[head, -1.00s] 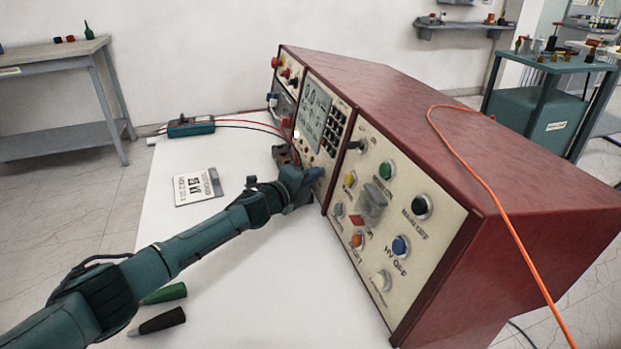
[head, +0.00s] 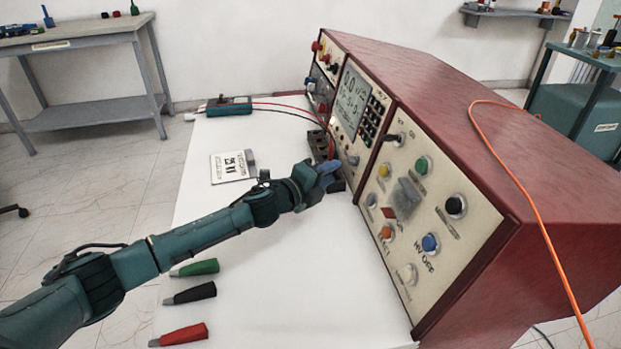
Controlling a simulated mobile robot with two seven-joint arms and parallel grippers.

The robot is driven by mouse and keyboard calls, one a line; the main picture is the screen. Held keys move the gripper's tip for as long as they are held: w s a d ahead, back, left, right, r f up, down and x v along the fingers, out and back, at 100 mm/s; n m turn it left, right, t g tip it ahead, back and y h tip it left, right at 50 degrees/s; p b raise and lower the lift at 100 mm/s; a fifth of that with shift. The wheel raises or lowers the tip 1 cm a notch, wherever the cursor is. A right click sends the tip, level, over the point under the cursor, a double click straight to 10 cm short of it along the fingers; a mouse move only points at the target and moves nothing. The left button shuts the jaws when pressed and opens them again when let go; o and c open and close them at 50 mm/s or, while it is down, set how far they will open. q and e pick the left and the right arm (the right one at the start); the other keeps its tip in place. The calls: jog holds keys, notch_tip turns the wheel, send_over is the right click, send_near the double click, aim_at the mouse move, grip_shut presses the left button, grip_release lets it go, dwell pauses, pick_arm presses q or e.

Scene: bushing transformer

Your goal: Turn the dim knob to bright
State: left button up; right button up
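A red instrument box with a cream control panel (head: 395,215) stands on a white table. Its middle section has a display (head: 352,98) and a keypad. A small blue-grey round knob (head: 353,160) shows low on this section; its label is too small to read, so I cannot tell whether it is the dim knob. My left gripper (head: 336,176) is just left of the panel's lower edge, close to that knob, with a small visible gap. Its blue and dark finger parts overlap, and I cannot tell how wide they stand. My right gripper is not in view.
A meter (head: 229,106) with red and black leads lies at the table's back. An orange cable (head: 535,205) drapes over the box.

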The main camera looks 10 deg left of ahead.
pick_arm(q)
jog(key=v, duration=0.5)
jog(key=shift+s+a+r, duration=0.1)
jog(key=shift+s, duration=0.1)
jog(key=shift+s+a, duration=0.2)
jog(key=shift+s, duration=0.15)
jog(key=shift+r+p, duration=0.15)
jog(key=shift+p, duration=0.2)
